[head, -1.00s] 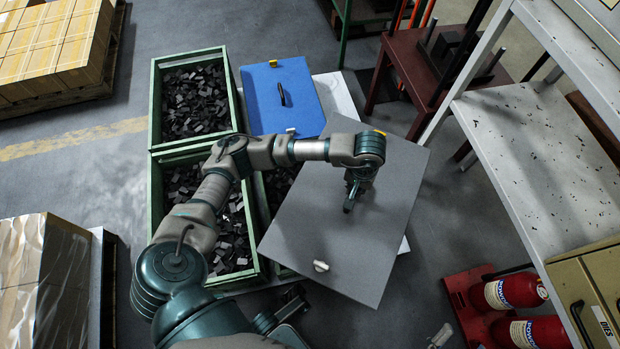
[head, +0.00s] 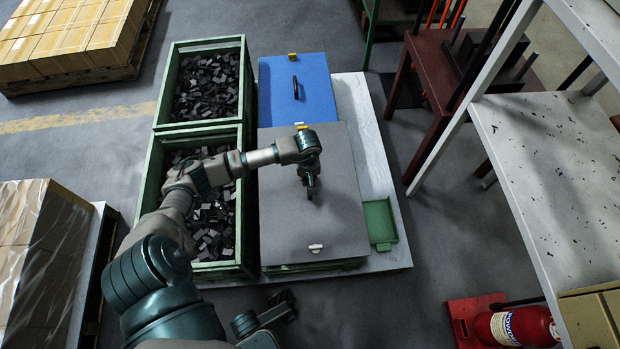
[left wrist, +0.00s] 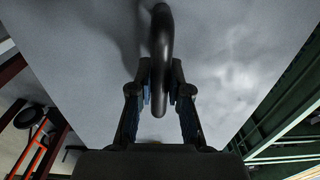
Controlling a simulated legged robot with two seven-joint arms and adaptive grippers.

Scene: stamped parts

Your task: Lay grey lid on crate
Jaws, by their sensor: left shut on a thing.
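The grey lid (head: 330,215) lies squared over the near right crate (head: 330,265) in the head view, beside the blue lid's crate. Only a strip of that crate's green wall shows below the lid's near edge; whether the lid touches the rim all round I cannot tell. My left gripper (head: 312,194) is over the lid's middle, shut on its dark handle. In the left wrist view the handle (left wrist: 161,60) stands between the fingers, with the lid's grey face (left wrist: 230,60) filling the view behind.
A blue lid (head: 295,88) covers the far right crate. Two open green crates (head: 248,150) of dark parts stand to the left. A small green tray (head: 380,222) lies on the pale board (head: 372,150). A white shelf (head: 555,170) stands at right.

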